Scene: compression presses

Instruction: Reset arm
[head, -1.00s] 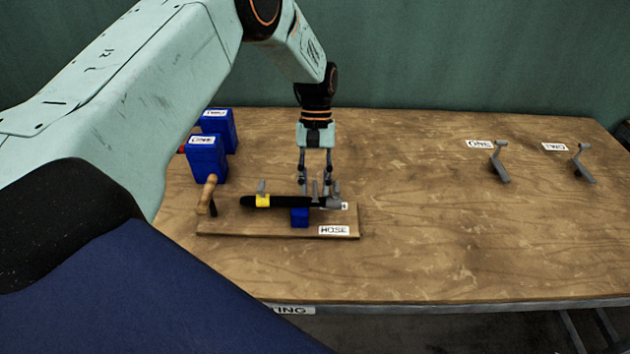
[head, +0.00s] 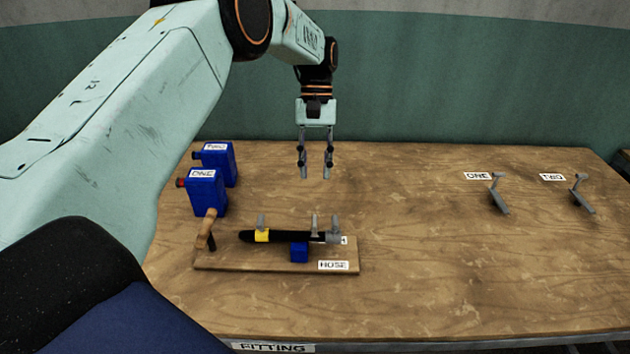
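My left arm comes in from the left in the head view. Its gripper (head: 314,172) hangs pointing down above the table, behind the hose board. The two fingers are apart with nothing between them. Below and in front of it, a black hose (head: 287,237) with a yellow band lies across grey holders on a wooden board (head: 230,263) labelled HOSE. A small blue block (head: 299,253) sits under the hose. The gripper is clear of the hose. My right gripper is not in view.
Two blue containers, ONE (head: 206,193) and TWO (head: 219,163), stand at the table's back left. A wooden handle (head: 206,230) rises from the board's left end. Grey levers ONE (head: 498,194) and TWO (head: 581,194) stand at the right. The table (head: 430,260) between is clear.

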